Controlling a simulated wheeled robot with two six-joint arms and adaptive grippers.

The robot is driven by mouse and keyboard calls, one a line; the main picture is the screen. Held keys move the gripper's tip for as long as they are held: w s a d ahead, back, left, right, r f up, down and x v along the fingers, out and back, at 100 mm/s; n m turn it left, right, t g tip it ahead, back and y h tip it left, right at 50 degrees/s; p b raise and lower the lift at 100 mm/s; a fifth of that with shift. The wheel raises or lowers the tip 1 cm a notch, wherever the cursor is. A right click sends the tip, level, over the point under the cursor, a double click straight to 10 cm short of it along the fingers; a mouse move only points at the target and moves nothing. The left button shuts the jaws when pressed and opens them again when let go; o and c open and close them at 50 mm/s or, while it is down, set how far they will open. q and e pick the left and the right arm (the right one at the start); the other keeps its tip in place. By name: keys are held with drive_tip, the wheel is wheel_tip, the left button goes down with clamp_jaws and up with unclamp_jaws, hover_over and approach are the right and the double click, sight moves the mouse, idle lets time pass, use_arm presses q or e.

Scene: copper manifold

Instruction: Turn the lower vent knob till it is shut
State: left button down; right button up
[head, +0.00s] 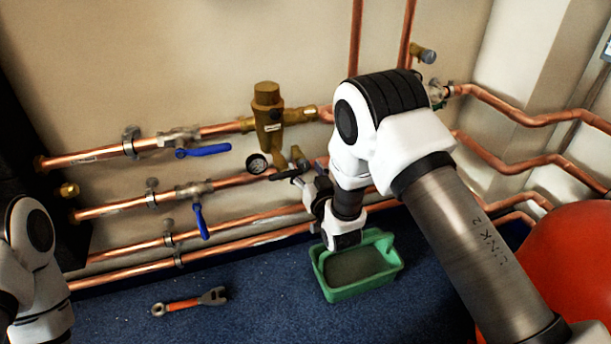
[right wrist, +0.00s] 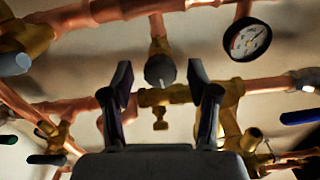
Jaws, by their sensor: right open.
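In the right wrist view a dark round knob (right wrist: 160,72) with a pale mark sits on a short brass stem, and it looks like the vent knob. My right gripper (right wrist: 160,66) is open, with one finger on each side of this knob in the picture. I cannot tell how far the fingertips are from it, and no contact shows. In the head view my right gripper (head: 303,182) is by the pipes, just right of the gauge. The knob cannot be made out there, behind or beside the gripper. My left gripper is out of view.
A pressure gauge (head: 257,163) and a brass valve (head: 268,118) are close to the gripper. Blue lever handles (head: 204,150) are on the left pipes. A green tub (head: 331,288) and a wrench (head: 183,304) lie on the blue floor. A red ball-like object (head: 575,265) is at right.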

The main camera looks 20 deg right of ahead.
drive_tip(key=shift+w, duration=0.3)
clamp_jaws()
drive_tip(key=shift+r+p, duration=0.2)
drive_tip(key=shift+p, duration=0.25)
drive_tip(key=shift+s+m+p, duration=0.1)
drive_tip(key=shift+m+p, duration=0.3)
drive_tip(key=shift+m, duration=0.2)
drive_tip(key=shift+f, duration=0.15)
unclamp_jaws()
